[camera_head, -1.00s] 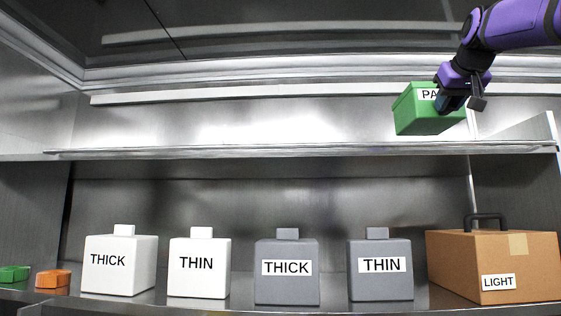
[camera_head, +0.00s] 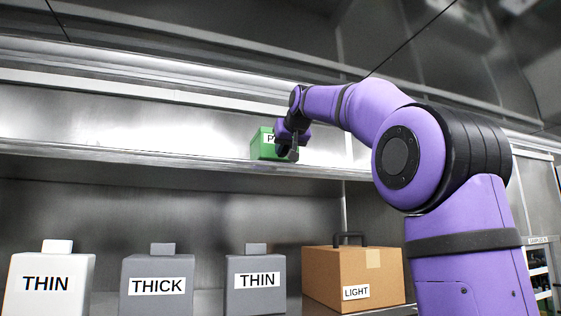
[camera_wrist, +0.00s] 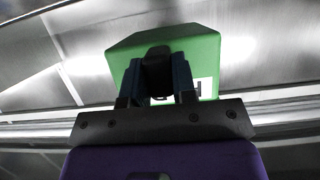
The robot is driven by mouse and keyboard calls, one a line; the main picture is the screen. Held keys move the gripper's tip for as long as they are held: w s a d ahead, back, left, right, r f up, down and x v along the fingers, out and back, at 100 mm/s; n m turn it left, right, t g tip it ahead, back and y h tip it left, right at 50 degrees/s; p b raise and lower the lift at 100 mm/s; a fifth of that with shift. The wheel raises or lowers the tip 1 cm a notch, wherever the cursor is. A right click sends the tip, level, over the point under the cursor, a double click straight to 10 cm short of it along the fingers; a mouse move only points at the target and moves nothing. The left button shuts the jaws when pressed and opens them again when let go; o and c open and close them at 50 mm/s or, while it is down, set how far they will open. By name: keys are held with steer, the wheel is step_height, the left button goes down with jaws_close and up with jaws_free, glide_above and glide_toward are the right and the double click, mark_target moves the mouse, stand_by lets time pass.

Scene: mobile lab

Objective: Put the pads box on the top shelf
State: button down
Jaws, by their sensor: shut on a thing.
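The pads box is a green box (camera_head: 262,146) with a white label, partly hidden by my gripper. My gripper (camera_head: 287,150) is shut on it. In the head view the box is at the height of the top shelf (camera_head: 200,157), its lower edge close to the shelf's front edge. I cannot tell whether it touches the shelf. In the wrist view the green box (camera_wrist: 165,50) sits between and beyond the dark fingers (camera_wrist: 160,80), with part of its label showing.
Below the top shelf stand a white THIN container (camera_head: 48,262), a grey THICK container (camera_head: 157,268), a grey THIN container (camera_head: 255,265) and a cardboard LIGHT box (camera_head: 340,265) with a black handle. The visible top shelf left of the green box is clear.

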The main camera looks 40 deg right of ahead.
mark_target(281, 159)
steer(key=shift+w+a+f, duration=0.15)
steer(key=shift+w+a, duration=0.1)
steer(key=shift+w, duration=0.5)
steer(key=shift+s+f, duration=0.15)
steer(key=shift+f, duration=1.5)
steer(key=c, duration=0.9)
jaws_free()
steer(key=shift+f, duration=0.1)
